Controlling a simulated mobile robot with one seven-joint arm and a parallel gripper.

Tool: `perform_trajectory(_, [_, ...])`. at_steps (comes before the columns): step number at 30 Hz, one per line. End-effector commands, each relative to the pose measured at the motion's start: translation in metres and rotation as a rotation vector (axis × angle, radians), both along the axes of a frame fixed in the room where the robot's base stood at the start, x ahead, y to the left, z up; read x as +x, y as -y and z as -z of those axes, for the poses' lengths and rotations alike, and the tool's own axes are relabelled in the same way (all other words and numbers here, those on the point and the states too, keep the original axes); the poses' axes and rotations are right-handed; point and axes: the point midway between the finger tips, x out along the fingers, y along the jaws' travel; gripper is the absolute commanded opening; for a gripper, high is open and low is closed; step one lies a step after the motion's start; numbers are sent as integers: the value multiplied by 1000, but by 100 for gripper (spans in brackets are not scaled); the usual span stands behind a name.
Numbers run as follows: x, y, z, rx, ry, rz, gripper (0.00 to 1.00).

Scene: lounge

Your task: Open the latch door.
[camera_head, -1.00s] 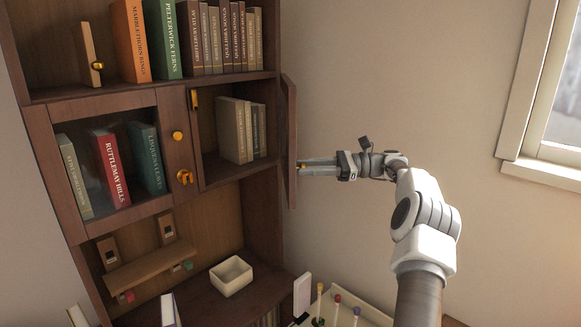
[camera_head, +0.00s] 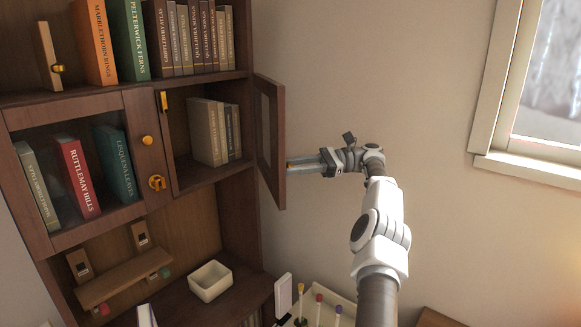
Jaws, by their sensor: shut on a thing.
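The latch door (camera_head: 278,142) is a wooden framed panel with a glass pane, hinged on the right side of a bookcase compartment (camera_head: 180,130). It stands swung wide open, out from the bookcase. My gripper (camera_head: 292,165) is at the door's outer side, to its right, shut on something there. A bit of brass colour shows at the fingertips, which looks like the door's knob; the door hides the rest. A brass latch (camera_head: 157,183) sits on the post left of the opening, with a round brass knob (camera_head: 148,140) above it.
Books (camera_head: 208,130) stand inside the open compartment. A closed glass door (camera_head: 75,180) is to the left. A white bowl (camera_head: 210,281) sits on the lower shelf. The wall right of my arm is clear up to the window (camera_head: 530,90).

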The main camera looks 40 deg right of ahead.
Motion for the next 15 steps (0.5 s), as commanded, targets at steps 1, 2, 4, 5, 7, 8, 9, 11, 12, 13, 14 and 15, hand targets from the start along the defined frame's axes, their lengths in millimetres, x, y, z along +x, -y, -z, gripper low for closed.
perform_trajectory(1, [0, 0, -2, 1, 4, 1, 0])
perform_trajectory(2, [0, 0, -2, 1, 4, 1, 0])
perform_trajectory(4, [0, 0, -2, 1, 4, 1, 0])
perform_trajectory(5, [0, 0, -2, 1, 4, 1, 0])
perform_trajectory(7, [0, 0, -2, 1, 4, 1, 0])
perform_trajectory(8, [0, 0, -2, 1, 4, 1, 0])
perform_trajectory(9, [0, 0, -2, 1, 5, 1, 0])
perform_trajectory(11, [0, 0, -2, 1, 5, 1, 32])
perform_trajectory(12, [0, 0, -2, 1, 5, 1, 39])
perform_trajectory(13, [0, 0, -2, 1, 4, 1, 45])
perform_trajectory(14, [0, 0, -2, 1, 3, 2, 50])
perform_trajectory(15, [0, 0, -2, 1, 3, 2, 57])
